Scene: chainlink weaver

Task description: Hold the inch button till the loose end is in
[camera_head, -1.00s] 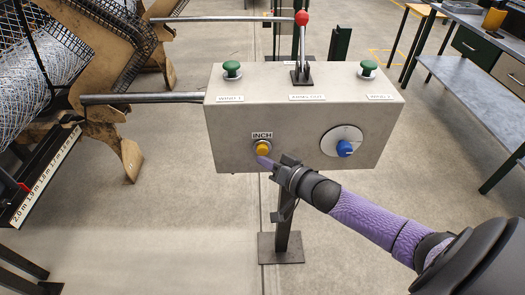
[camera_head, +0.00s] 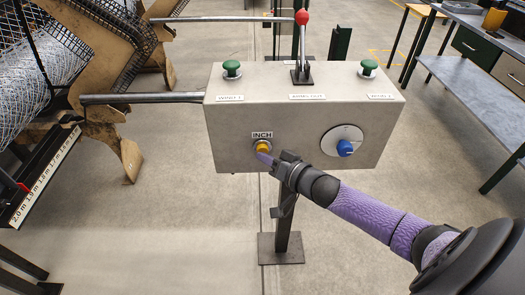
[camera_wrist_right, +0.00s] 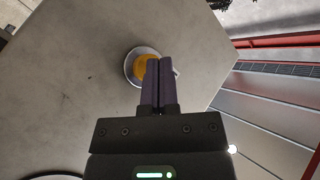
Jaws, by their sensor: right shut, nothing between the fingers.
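The yellow inch button (camera_head: 263,146) is on the front of the grey control box (camera_head: 230,122), under a label reading INCH. My right gripper (camera_head: 262,157) is shut and empty, its purple fingertips at the button's lower edge. In the right wrist view the closed fingers (camera_wrist_right: 158,62) overlap the yellow button (camera_wrist_right: 143,68) inside its pale ring. They look to be in contact; I cannot tell whether the button is pressed in. A roll of wire mesh (camera_head: 42,68) sits at the left; I cannot make out its loose end. My left gripper is out of view.
The box also carries a blue knob (camera_head: 345,148), two green buttons, left (camera_head: 231,68) and right (camera_head: 367,67), and a red-topped lever (camera_head: 302,18). A marked length scale (camera_head: 42,180) lies below the mesh. A workbench (camera_head: 465,85) stands at the right.

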